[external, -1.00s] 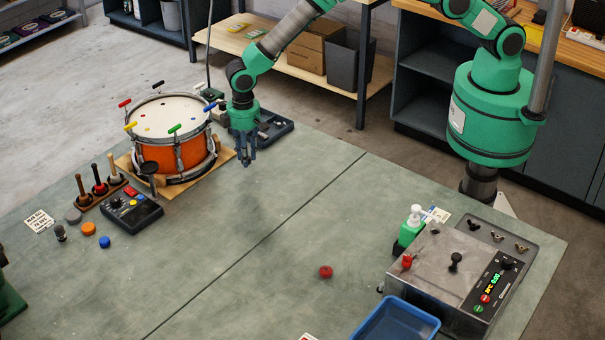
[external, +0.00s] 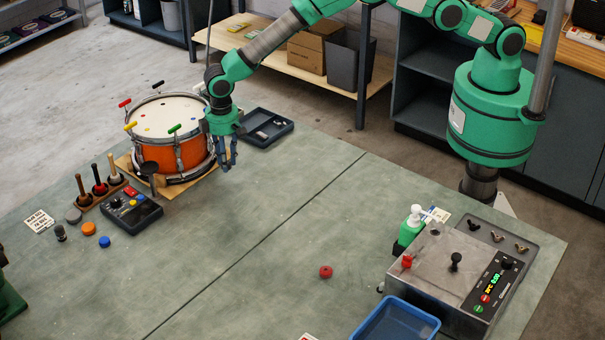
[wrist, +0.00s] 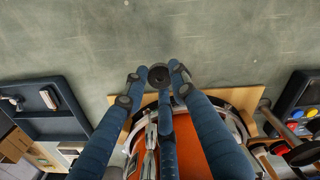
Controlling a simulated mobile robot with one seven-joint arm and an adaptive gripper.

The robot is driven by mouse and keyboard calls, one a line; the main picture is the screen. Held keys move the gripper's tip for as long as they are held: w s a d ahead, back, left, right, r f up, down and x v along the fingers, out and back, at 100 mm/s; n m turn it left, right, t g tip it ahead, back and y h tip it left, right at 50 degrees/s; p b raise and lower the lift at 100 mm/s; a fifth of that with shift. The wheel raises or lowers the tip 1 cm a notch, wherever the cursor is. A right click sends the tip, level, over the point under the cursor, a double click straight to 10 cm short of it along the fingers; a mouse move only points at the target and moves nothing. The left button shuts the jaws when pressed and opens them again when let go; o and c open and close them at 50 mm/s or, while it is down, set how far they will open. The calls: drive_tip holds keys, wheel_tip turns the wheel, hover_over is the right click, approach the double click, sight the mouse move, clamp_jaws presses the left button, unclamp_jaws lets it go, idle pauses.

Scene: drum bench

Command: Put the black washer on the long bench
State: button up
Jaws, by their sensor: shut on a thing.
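My gripper (external: 228,163) hangs fingers down just right of the orange drum, above the long green-grey bench (external: 270,225). In the wrist view its blue fingers (wrist: 156,80) are closed in around a small dark round piece with a paler centre, which I take as the black washer (wrist: 158,75). The washer sits at the fingertips over the bench (wrist: 220,40). It is too small to make out in the external view. I cannot tell the exact height of the fingertips above the bench.
The orange drum (external: 172,157) on its wooden board is close beside my gripper. A dark parts tray (external: 266,128) lies behind it. A red round piece (external: 326,271), a blue bin (external: 397,322) and a metal control box (external: 455,270) are at right. The bench middle is clear.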

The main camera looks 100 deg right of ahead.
drive_tip(key=shift+f, duration=0.1)
drive_tip(key=shift+f, duration=1.65)
drive_tip(key=shift+f, duration=0.1)
drive_tip(key=o, duration=0.7)
wheel_tip(320, 180, up, 12)
drive_tip(key=shift+f, duration=0.1)
drive_tip(key=shift+r, duration=0.2)
